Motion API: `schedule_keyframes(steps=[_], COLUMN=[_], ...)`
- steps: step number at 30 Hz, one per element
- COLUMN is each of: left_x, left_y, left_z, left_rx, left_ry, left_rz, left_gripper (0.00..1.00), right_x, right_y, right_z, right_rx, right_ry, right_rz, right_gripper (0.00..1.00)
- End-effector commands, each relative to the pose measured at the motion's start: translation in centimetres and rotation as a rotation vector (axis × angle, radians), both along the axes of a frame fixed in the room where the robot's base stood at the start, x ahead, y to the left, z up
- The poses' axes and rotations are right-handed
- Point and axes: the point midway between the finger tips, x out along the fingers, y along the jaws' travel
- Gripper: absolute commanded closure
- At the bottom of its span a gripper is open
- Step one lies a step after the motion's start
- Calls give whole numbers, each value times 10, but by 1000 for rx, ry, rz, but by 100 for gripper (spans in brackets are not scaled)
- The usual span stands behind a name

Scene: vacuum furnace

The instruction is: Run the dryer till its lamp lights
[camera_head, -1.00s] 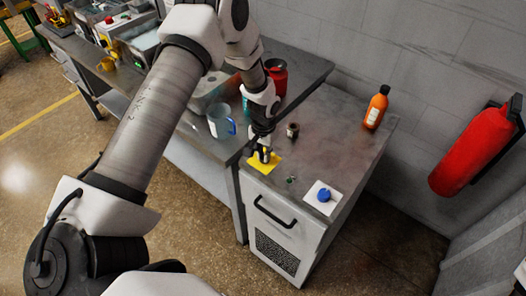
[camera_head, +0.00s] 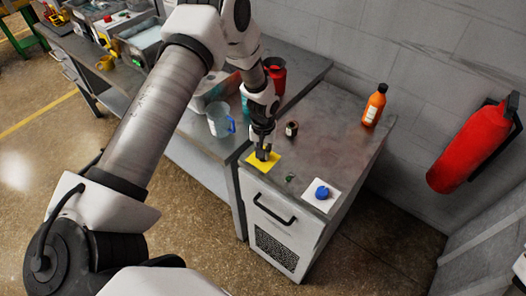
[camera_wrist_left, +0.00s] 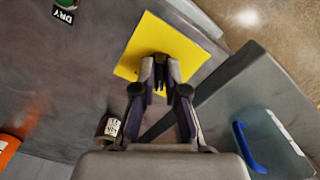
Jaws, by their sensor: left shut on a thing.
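The dryer is a light grey cabinet (camera_head: 262,214) with a black handle and a vent grille, at the end of the bench. On its top lies a yellow plate (camera_head: 272,164). My left gripper (camera_head: 262,155) points down at this plate, fingertips together on a small dark part that they mostly hide. The wrist view shows the closed fingertips (camera_wrist_left: 160,82) over the yellow plate (camera_wrist_left: 140,48). A green button or lamp (camera_head: 290,177) sits near the front edge; the wrist view shows it beside a DRY label (camera_wrist_left: 63,15). I cannot tell whether it is lit. My right gripper is out of view.
A blue knob (camera_head: 322,192) sits on a white plate to the right. A small dark jar (camera_head: 291,129) stands close behind the gripper. An orange bottle (camera_head: 375,105) stands at the back. A clear blue-handled jug (camera_head: 220,120) stands left; a red extinguisher (camera_head: 472,150) hangs right.

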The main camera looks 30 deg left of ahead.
Motion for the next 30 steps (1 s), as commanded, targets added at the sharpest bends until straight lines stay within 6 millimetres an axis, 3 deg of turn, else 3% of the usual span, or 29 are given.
schedule_keyframes(steps=[2,3,5,17,30], left_x=[-3,-3,-3,0,1], left_y=[0,0,0,0,0], left_z=[-3,-3,-3,8,106], left_rx=[-1,-1,-1,0,-1], left_ry=[8,8,8,1,3], left_rz=[2,2,1,0,1], left_gripper=[100,82,64,64,64], right_x=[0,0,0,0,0], right_y=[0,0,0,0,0], right_z=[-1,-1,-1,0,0], right_rx=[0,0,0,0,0], right_ry=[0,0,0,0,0], right_rz=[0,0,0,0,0], right_gripper=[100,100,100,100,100])
